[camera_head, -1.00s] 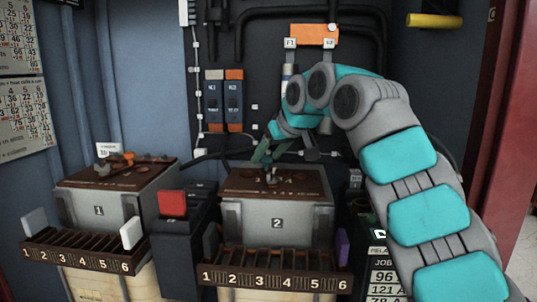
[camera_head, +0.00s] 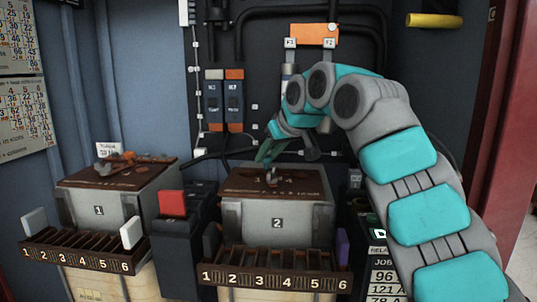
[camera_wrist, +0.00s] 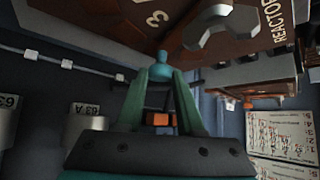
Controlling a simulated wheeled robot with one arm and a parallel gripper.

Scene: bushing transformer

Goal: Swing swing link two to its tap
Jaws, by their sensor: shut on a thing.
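Box two (camera_head: 277,223) has a brown top plate (camera_head: 305,184), with a small grey swing link (camera_head: 272,177) near the plate's middle. My gripper (camera_head: 266,158) reaches down from behind to this link. In the wrist view, the green fingers of my gripper (camera_wrist: 163,78) come together on a small teal knob-like piece (camera_wrist: 162,58). A grey, angular link (camera_wrist: 225,28) lies on the brown plate close to the fingertips, beside a printed "3". The fingers partly hide the join between knob and link, and I cannot tell which tap the link points to.
Box one (camera_head: 98,210) stands to the left, with a red-topped dark block (camera_head: 172,204) between the boxes. Numbered slotted racks (camera_head: 275,282) run along both fronts. Cables and fuse units (camera_head: 224,100) are on the back wall. A yellow bar (camera_head: 434,20) is at upper right.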

